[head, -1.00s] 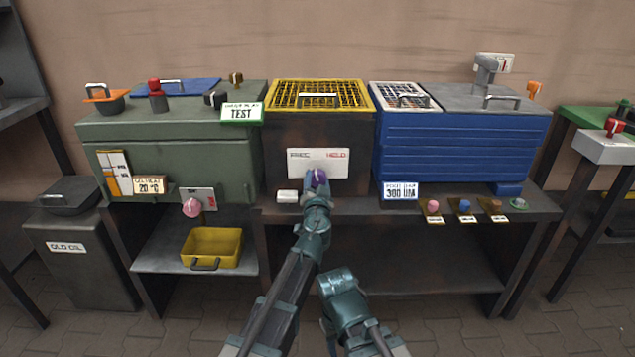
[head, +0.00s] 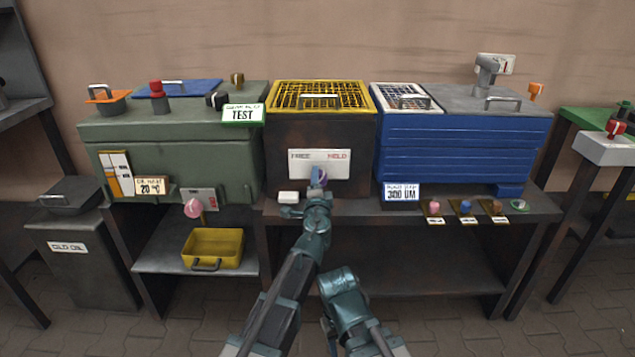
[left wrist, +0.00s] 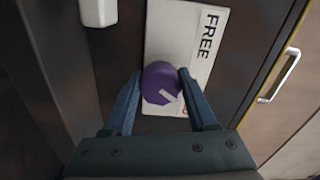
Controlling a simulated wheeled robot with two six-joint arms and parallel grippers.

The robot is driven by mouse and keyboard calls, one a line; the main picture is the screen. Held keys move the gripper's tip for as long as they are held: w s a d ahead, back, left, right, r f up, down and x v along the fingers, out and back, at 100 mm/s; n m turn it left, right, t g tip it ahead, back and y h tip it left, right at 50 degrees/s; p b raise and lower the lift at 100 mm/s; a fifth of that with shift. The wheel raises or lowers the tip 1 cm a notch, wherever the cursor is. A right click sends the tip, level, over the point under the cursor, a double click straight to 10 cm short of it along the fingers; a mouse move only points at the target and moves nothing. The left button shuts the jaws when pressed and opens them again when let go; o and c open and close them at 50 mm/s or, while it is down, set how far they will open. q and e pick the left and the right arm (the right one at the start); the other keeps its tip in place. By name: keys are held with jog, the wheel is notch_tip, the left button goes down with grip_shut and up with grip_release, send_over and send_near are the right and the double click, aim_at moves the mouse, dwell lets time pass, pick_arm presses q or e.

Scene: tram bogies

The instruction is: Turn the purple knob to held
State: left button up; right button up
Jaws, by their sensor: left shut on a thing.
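The purple knob (head: 321,178) sits at the lower edge of a white plate (head: 335,163) marked FREE at left and HELD at right, on the dark front of the middle unit. My left gripper (head: 317,177) is shut on the knob. In the left wrist view the purple knob (left wrist: 160,84) is between the fingers of my left gripper (left wrist: 158,88). Its white mark points down and right there, toward the plate's lower end, away from the word FREE. The HELD word is mostly hidden in that view.
A small white block (head: 288,197) is left of the knob. A green cabinet (head: 180,145) stands at left and a blue cabinet (head: 455,148) at right. Several small knobs line the bench edge at right, such as a pink one (head: 434,207). A yellow tray (head: 213,247) is below.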

pick_arm(q)
jog(key=shift+s+m, duration=0.1)
jog(key=shift+m, duration=0.4)
dwell(0.3)
jog(key=o, duration=1.4)
jog(key=shift+c, duration=0.2)
jog(key=shift+s, duration=0.1)
